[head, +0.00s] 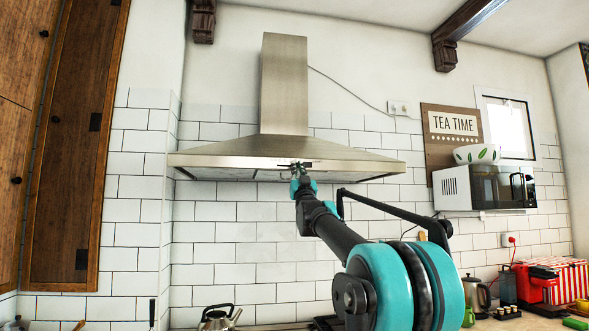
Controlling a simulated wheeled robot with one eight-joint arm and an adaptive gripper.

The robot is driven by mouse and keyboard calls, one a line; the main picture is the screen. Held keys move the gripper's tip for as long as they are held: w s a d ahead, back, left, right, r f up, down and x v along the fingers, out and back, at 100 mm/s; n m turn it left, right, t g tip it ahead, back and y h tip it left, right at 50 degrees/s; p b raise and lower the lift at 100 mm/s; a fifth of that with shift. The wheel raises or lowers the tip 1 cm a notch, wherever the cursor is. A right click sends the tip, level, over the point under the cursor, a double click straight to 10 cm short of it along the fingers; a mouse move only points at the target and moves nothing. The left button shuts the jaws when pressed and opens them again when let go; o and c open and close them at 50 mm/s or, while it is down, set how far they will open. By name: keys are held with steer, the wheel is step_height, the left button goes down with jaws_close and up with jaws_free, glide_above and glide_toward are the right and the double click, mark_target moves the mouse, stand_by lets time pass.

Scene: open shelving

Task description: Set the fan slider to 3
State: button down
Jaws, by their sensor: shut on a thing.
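The range hood (285,70) is steel, with a tall chimney and a wide flared canopy (225,152) on the tiled wall. A dark control strip (286,164) shows on the canopy's front edge, near its middle. My gripper (297,168) is at this strip, with its fingertips at the front edge, shut on a small part there, which looks like the fan slider. The slider itself is mostly hidden by the fingers and too small to make out. Its setting cannot be read. My arm reaches up from the lower right.
A kettle (218,319) stands below the hood at the bottom. A microwave (488,188) with a bowl on top hangs at the right, beside a TEA TIME sign (453,124). Wooden cabinets (80,150) fill the left. The wall beneath the hood is clear.

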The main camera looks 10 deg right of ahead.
steer(key=c, duration=1.6)
jaws_free()
steer(key=shift+d, duration=0.2)
steer(key=shift+s+f, duration=0.1)
steer(key=v, duration=0.7)
steer(key=shift+s+f, duration=0.3)
steer(key=shift+f, duration=0.05)
steer(key=s+f+g, duration=0.3)
steer(key=f+g, duration=0.3)
steer(key=f, duration=1.5)
steer(key=s+f+g, duration=0.2)
steer(key=f+g, duration=0.4)
steer(key=f, duration=1.5)
steer(key=s+a+f+g, duration=0.2)
steer(key=s+f+g, duration=0.8)
steer(key=s+f, duration=2.1)
steer(key=shift+s+a+f+g, duration=0.2)
steer(key=shift+f+g, duration=0.2)
steer(key=shift+f, duration=0.05)
